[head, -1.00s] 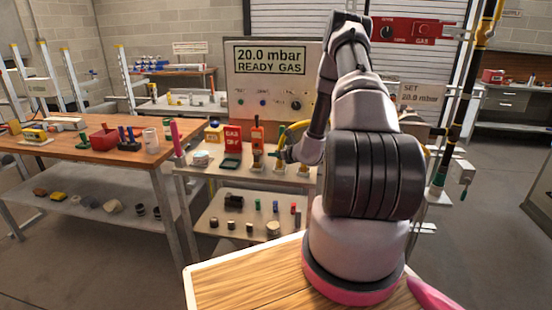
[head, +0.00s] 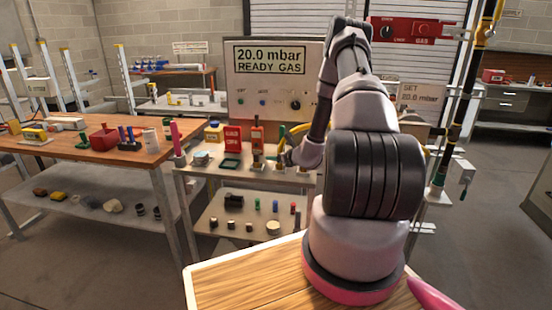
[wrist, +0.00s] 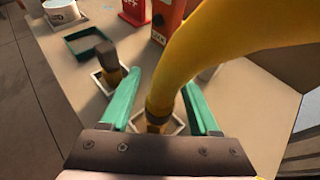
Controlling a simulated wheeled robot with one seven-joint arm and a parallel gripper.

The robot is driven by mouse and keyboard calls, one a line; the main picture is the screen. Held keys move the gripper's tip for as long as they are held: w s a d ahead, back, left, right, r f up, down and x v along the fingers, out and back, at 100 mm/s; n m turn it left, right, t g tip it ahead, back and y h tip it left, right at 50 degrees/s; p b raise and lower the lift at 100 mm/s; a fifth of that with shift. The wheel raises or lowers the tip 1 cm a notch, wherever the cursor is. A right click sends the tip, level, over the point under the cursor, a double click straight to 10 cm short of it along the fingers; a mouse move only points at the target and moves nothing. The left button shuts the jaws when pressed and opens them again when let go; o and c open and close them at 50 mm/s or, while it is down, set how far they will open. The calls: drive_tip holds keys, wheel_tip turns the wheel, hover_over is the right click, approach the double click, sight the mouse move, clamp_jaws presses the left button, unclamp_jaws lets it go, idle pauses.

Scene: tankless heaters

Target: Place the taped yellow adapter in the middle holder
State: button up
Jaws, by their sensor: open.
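In the wrist view a thick yellow curved hose piece (wrist: 190,55), likely the taped yellow adapter, comes down from the upper right. A dark band wraps it near its lower end, and its brass-yellow foot stands in a white-rimmed square holder (wrist: 178,129). My gripper (wrist: 163,98) is open, with one green finger on each side of this lower end; I cannot tell whether either touches. A second holder (wrist: 101,90) to the left carries a brass piece with a dark top (wrist: 107,57). In the head view my gripper (head: 286,156) is small and low at the bench.
A green tray (wrist: 88,41), a red sign (wrist: 133,10) and an orange meter (wrist: 168,20) stand behind the holders. The panel reading 20.0 mbar (head: 272,62) rises behind this bench. A wooden table (head: 80,143) stands to the left. The hose hides part of the bench to the right.

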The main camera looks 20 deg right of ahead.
drive_tip(key=v, duration=1.2)
drive_tip(key=s+a+r+n+g+y, duration=0.35)
drive_tip(key=a+r+n, duration=0.45)
drive_tip(key=a+r, duration=0.3)
drive_tip(key=s+a+r+n+g+y, duration=0.25)
drive_tip(key=a+r+n+y, duration=0.4)
drive_tip(key=r, duration=0.65)
drive_tip(key=s+a+r+n+g+h, duration=0.2)
drive_tip(key=s+a+r+n, duration=0.15)
drive_tip(key=s, duration=0.25)
drive_tip(key=s+a+r+n+g+h, duration=0.1)
drive_tip(key=s+a+r+n+h, duration=0.2)
drive_tip(key=s+n, duration=0.25)
drive_tip(key=s+d+r+n+t+h, duration=0.3)
drive_tip(key=s+d+r+n+h, duration=0.2)
drive_tip(key=s, duration=0.5)
wheel_tip(320, 180, up, 3)
drive_tip(key=shift+d+f+n+h, duration=0.1)
drive_tip(key=shift+d+n+h, duration=0.15)
drive_tip(key=shift+n, duration=0.3)
